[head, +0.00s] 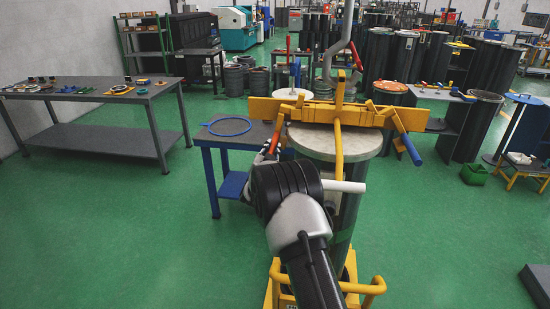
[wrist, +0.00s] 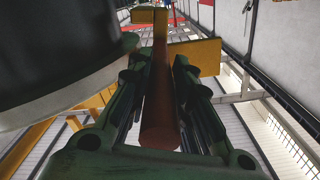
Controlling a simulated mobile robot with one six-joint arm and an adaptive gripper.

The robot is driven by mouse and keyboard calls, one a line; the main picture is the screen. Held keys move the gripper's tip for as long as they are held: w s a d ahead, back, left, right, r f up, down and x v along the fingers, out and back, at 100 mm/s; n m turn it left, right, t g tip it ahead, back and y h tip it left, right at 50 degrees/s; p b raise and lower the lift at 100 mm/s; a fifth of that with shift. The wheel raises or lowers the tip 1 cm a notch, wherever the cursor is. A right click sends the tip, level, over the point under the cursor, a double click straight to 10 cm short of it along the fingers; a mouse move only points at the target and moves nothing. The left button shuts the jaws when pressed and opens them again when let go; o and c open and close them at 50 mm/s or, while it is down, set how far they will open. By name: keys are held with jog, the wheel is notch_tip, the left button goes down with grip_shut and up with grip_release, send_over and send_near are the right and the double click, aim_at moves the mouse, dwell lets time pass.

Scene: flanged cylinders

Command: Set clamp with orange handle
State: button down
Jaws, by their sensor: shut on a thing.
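A dark cylinder (head: 342,205) with a pale round lid (head: 362,143) stands in front of me, with a yellow clamping frame (head: 322,111) across its top. The clamp's orange handle (head: 277,138) hangs at the left side of the lid. My gripper (head: 269,153) is at this handle, partly hidden behind my own wrist. In the wrist view the handle (wrist: 160,115) looks dull red, lies lengthwise between the two fingers and joins yellow metal at its far end. My gripper is shut on it. A blue handle (head: 411,150) hangs at the right and a white handle (head: 343,186) at the front.
A blue-legged table (head: 214,137) with a blue ring (head: 230,126) stands close left of the cylinder. A yellow base frame (head: 362,288) surrounds the cylinder's foot. A workbench (head: 100,97) is farther left.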

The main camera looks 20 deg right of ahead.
jog(key=shift+w+a+r+m+b, duration=0.3)
jog(key=shift+a+r+m+b, duration=0.25)
jog(key=shift+r+m, duration=0.25)
jog(key=shift+w+a+r+m+b, duration=0.35)
jog(key=shift+r+m+b, duration=0.35)
jog(key=shift+m, duration=0.25)
jog(key=shift+w+a+r+m+b, duration=0.25)
jog(key=shift+a+r+m+b, duration=0.25)
jog(key=shift+r+m, duration=0.35)
jog(key=shift+d, duration=0.1)
jog(key=c, duration=1.5)
grip_release()
jog(key=shift+o, duration=0.4)
jog(key=shift+s+a, duration=0.1)
jog(key=shift+a, duration=0.15)
jog(key=v, duration=1.1)
jog(key=shift+s+f, duration=0.3)
jog(key=shift+s, duration=0.05)
